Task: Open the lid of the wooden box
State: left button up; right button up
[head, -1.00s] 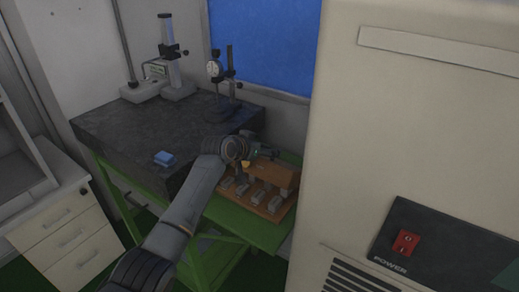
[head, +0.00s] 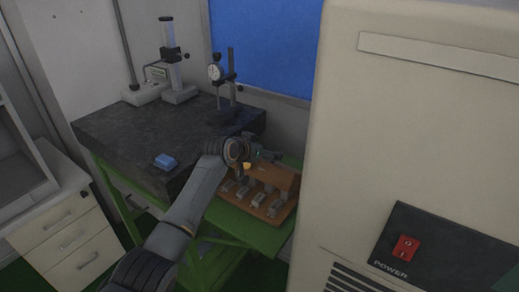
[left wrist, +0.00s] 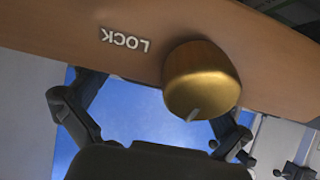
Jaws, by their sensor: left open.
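The wooden box (head: 286,181) is brown and sits on the green stand at the right end of the bench in the head view, partly hidden by my left gripper (head: 263,156). In the left wrist view, a brown wooden panel of the box (left wrist: 60,30) spans the top, with upside-down lettering reading LOCK. A gold round knob (left wrist: 203,80) stands out from it, right of the lettering. My left gripper's open fingers show below the panel, one on each side, with the knob nearer the right finger. I see nothing held between them. My right gripper is not in view.
A dark bench top (head: 130,136) carries a blue block (head: 165,161), a dial gauge stand (head: 231,90) and another measuring stand (head: 171,60). A large beige machine (head: 420,120) stands close at right.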

pick_arm(q)
jog(key=v, duration=1.1)
jog(key=shift+s+a+r, duration=0.2)
jog(key=shift+s+a, duration=0.05)
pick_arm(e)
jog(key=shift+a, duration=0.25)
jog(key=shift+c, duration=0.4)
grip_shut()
